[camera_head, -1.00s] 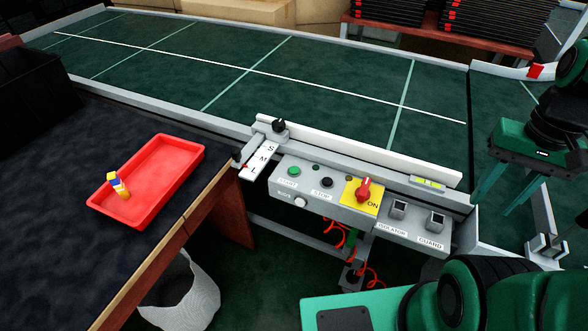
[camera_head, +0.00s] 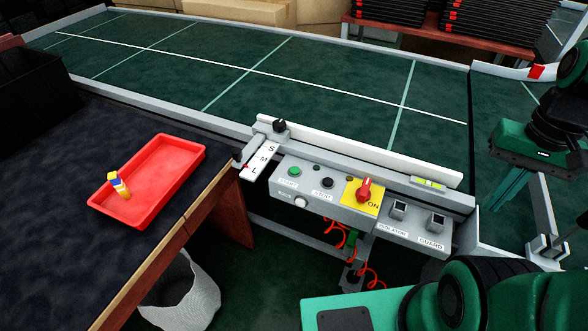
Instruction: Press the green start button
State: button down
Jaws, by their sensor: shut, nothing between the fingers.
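The green start button (camera_head: 294,171) is a small round button on the sloped grey control panel (camera_head: 333,204), above a START label. A black stop button (camera_head: 327,183) sits to its right. My gripper (camera_head: 488,207) is at the right, beyond the right end of the panel and well apart from the start button. Its green fingers are together and point down, with nothing between them. Nothing covers the start button.
A red rotary knob (camera_head: 364,189) on a yellow plate and the isolator and guard boxes (camera_head: 418,215) lie right of the buttons. A size selector slide (camera_head: 261,161) is to the left. A red tray (camera_head: 165,188) rests on the dark table. The green conveyor (camera_head: 330,90) lies behind.

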aim_at(293, 170)
jog(key=z, duration=0.7)
jog(key=k, duration=1.35)
jog(key=u, duration=0.35)
jog(key=i, duration=1)
